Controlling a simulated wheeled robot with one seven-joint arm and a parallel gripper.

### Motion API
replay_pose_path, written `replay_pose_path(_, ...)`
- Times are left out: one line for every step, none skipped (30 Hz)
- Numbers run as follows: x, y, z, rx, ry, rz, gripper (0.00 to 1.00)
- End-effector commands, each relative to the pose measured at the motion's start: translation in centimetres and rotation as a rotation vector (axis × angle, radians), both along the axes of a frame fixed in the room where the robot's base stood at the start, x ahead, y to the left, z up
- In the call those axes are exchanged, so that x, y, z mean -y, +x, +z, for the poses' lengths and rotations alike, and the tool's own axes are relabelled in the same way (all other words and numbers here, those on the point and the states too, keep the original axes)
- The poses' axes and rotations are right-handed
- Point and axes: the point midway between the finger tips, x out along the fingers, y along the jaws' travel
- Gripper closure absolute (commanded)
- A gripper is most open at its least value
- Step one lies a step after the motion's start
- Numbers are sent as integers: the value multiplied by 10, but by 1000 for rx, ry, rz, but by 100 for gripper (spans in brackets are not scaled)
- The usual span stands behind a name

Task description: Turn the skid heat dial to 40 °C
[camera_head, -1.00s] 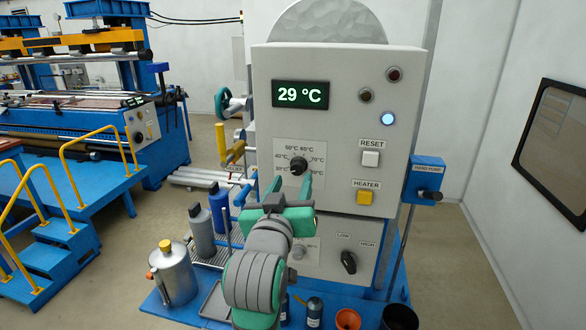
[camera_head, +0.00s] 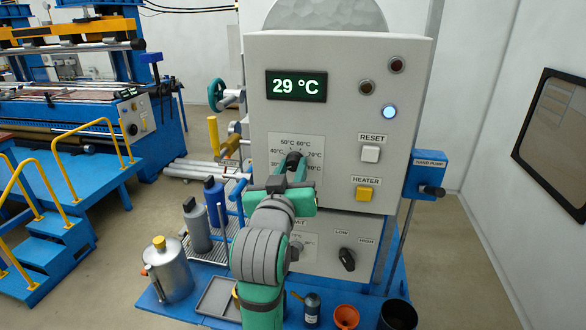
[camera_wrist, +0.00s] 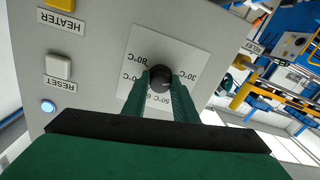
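The heat dial is a black knob (camera_head: 293,158) on a white scale plate (camera_head: 311,145) marked from about 30 to 80 °C, on the grey cabinet front. My gripper (camera_head: 291,170) is at the knob, its two green fingers one on each side. In the wrist view the knob (camera_wrist: 160,78) sits between the fingertips (camera_wrist: 160,84). They look very close to it, but I cannot tell whether they press on it. The knob's pointer is hidden. The display (camera_head: 297,86) reads 29 °C.
A white RESET button (camera_head: 370,154) and yellow HEATER button (camera_head: 364,194) are right of the dial. Below are a partly hidden limit dial (camera_head: 297,248) and a LOW/HIGH switch (camera_head: 347,258). A blue hand-pump box (camera_head: 425,175) is on the right; bottles (camera_head: 197,225) stand left.

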Motion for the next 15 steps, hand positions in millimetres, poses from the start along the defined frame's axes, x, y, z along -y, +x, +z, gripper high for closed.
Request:
replay_pose_path(-2,0,0,-1,0,4,97)
replay_pose_path(-2,0,0,-1,0,4,97)
replay_pose_path(-2,0,0,0,3,4,97)
replay_pose_path(-1,0,0,0,5,4,97)
replay_pose_path(-1,0,-1,1,9,4,97)
replay_pose_path(-1,-1,-1,2,17,3,97)
replay_pose_path(-1,-1,-1,4,24,3,97)
replay_pose_path(-1,-1,0,7,33,2,97)
replay_pose_path(-1,-1,-1,9,47,2,97)
replay_pose_path(-1,-1,-1,12,60,2,97)
replay_pose_path(0,-1,-1,15,76,2,97)
replay_pose_path(0,-1,-1,20,97,2,97)
replay_pose_path(0,-1,-1,25,116,2,97)
replay_pose_path(-1,-1,-1,28,135,3,97)
replay_pose_path(-1,-1,-1,34,164,3,97)
